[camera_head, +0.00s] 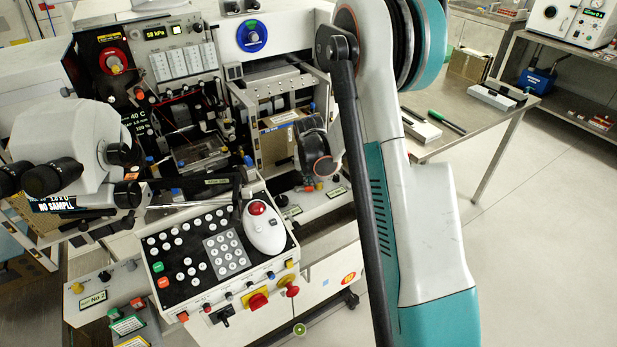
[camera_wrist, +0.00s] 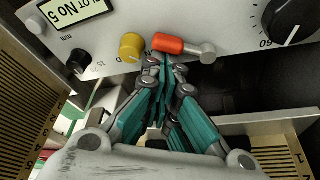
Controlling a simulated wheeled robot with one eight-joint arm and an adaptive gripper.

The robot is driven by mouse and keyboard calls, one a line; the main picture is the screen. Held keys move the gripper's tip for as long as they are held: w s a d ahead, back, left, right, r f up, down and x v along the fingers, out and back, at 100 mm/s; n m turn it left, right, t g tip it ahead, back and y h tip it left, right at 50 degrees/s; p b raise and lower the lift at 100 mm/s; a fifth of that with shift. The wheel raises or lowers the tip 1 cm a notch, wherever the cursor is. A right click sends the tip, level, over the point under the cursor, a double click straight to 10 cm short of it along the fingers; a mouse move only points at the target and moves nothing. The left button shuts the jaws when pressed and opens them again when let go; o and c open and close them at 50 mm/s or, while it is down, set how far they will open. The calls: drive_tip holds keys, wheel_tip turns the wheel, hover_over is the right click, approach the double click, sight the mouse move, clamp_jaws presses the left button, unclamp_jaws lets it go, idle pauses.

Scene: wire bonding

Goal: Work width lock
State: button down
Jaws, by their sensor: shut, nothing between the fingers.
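In the wrist view an orange-red lever handle (camera_wrist: 178,43) on a metal pivot (camera_wrist: 208,51) sits on a grey panel (camera_wrist: 100,22). It lies nearly level, its free end to the left. No label on it is readable, so I cannot tell for sure that it is the work width lock. My gripper (camera_wrist: 163,66), with teal fingers, is shut and empty. Its tips are just below the lever's left end; I cannot tell if they touch it. In the head view my arm reaches down in front of the bonding machine (camera_head: 312,15), and the fingers cannot be made out.
A yellow knob (camera_wrist: 131,46) is close left of the fingertips, with a black knob (camera_wrist: 78,62) beyond it. A large black dial (camera_wrist: 292,20) is at right. Slotted brass-coloured racks (camera_wrist: 22,112) flank the gripper. In the head view a keypad console (camera_head: 215,255) stands in front.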

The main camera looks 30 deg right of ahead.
drive_tip(key=shift+s+b, duration=0.3)
drive_tip(key=shift+s, duration=0.65)
